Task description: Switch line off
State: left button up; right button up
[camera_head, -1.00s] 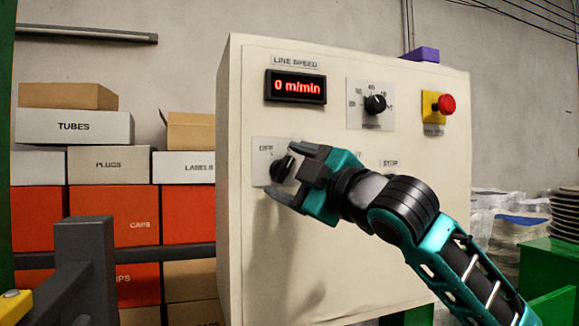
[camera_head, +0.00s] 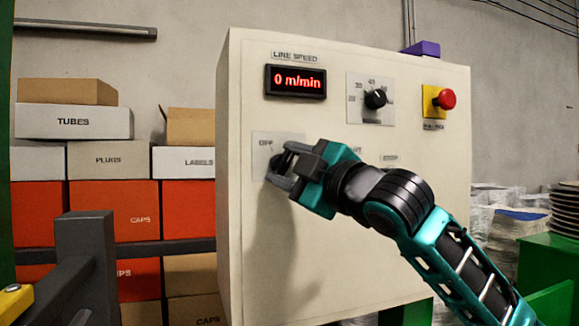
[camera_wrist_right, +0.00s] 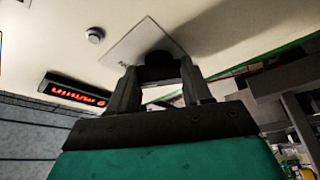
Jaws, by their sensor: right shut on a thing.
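The cream control cabinet (camera_head: 350,230) carries a pale switch plate (camera_head: 262,142) with an OFF label at its upper left. The black rotary switch knob (camera_head: 277,163) on that plate is mostly hidden by my right gripper (camera_head: 281,169) in the head view. In the right wrist view the knob (camera_wrist_right: 160,68) sits between the two fingers of my right gripper (camera_wrist_right: 160,82), which are shut on it. The knob's exact angle is hidden. The red line speed display (camera_head: 296,83) reads 0 m/min. My left gripper is not in view.
A black speed dial (camera_head: 376,99) and a red emergency button (camera_head: 444,100) on yellow sit at the cabinet's upper right. A purple block (camera_head: 426,48) lies on top. Stacked boxes (camera_head: 110,210) stand left, behind a dark post (camera_head: 85,260).

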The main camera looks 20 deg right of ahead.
jog(key=n+g, duration=0.1)
jog(key=n, duration=0.2)
jog(key=shift+d+r, duration=0.1)
jog(key=shift+r, duration=0.05)
jog(key=n+g, duration=0.1)
jog(key=n, duration=0.2)
jog(key=shift+r+n+g, duration=0.1)
jog(key=shift+n+g, duration=0.2)
jog(key=n, duration=0.2)
jog(key=n+g+h, duration=0.1)
jog(key=n, duration=0.1)
jog(key=shift+g+h, duration=0.3)
jog(key=shift+n, duration=0.3)
jog(key=o, duration=1.1)
jog(key=shift+c, duration=0.2)
